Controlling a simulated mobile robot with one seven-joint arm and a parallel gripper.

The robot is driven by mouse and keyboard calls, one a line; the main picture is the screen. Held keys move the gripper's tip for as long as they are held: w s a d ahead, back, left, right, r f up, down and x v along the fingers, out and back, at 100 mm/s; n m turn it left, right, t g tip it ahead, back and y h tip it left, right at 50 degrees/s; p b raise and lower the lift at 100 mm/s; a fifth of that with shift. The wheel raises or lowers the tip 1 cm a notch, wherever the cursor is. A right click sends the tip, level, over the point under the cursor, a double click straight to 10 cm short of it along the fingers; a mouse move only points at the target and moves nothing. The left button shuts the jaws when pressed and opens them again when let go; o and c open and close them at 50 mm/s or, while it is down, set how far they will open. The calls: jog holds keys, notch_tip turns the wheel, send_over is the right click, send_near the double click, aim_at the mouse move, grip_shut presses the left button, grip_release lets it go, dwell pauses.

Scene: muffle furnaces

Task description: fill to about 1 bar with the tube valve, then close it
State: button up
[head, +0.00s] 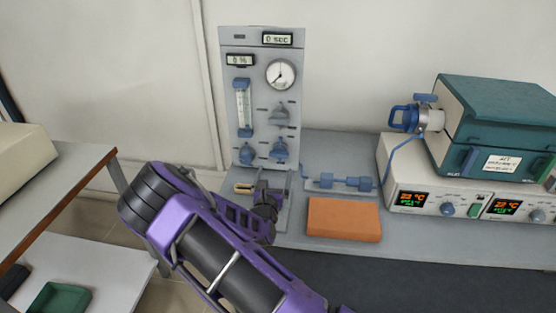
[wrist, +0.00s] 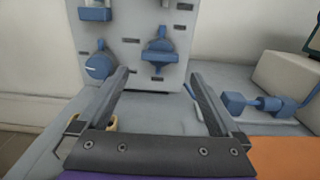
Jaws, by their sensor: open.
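A grey gas panel (head: 262,92) stands against the wall. It carries a round white gauge (head: 281,74) with a dark needle whose reading is too small to tell. Blue knobs sit below it: an upper knob (head: 280,114), a lower left round knob (head: 247,154) and a lower right knob (head: 280,149). In the wrist view the round knob (wrist: 101,66) is at left and a lever-shaped knob (wrist: 160,52) is ahead. My gripper (wrist: 164,78) is open and empty, pointing at the panel's lower part, apart from the knobs. No label marks which is the tube valve.
A teal furnace (head: 500,115) with a blue-handled metal fitting (head: 428,117) stands at right on a control unit with lit displays. A blue inline piece (head: 340,182) and an orange brick (head: 343,219) lie on the bench. A flow tube (head: 243,103) is on the panel.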

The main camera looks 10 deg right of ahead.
aim_at(279, 156)
jog(key=x, duration=0.8)
jog(key=shift+c, duration=0.3)
jog(key=c, duration=1.1)
